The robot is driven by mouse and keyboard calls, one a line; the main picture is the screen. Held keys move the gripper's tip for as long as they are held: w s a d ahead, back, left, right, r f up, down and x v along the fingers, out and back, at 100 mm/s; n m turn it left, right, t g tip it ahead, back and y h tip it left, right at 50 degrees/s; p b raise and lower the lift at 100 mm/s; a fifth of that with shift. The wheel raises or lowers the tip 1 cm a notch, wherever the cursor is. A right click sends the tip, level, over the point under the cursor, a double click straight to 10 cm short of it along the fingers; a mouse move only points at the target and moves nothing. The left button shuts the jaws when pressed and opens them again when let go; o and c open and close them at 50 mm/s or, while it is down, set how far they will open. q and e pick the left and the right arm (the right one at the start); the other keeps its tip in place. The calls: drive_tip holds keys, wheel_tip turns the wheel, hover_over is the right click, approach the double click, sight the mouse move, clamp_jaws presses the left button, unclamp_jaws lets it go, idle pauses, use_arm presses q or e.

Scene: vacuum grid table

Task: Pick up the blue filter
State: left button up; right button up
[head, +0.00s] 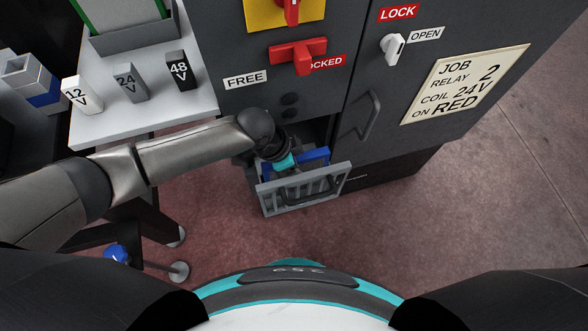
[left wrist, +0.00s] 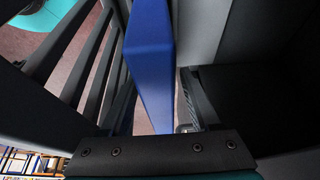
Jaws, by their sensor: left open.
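The blue filter (head: 312,158) stands upright in the open slatted grey drawer (head: 305,191) at the bottom of the dark cabinet. In the left wrist view the blue filter (left wrist: 150,55) runs down the middle as a narrow slab. My left gripper (head: 286,164) reaches down into the drawer from the left. In the left wrist view its jaws (left wrist: 157,112) are open, with a dark finger on each side of the filter's near end. I cannot tell whether either finger touches it. The fingertips are hidden in the head view. My right gripper is not in view.
The cabinet carries a red handle (head: 292,55), a white switch (head: 393,48) and a job label (head: 466,84). Relay blocks marked 12 V (head: 82,94), 24 V (head: 130,82) and 48 V (head: 179,70) stand on a white shelf at left. The floor at right is clear.

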use_arm(q)
drive_tip(key=shift+f, duration=0.55)
clamp_jaws()
idle(0.5)
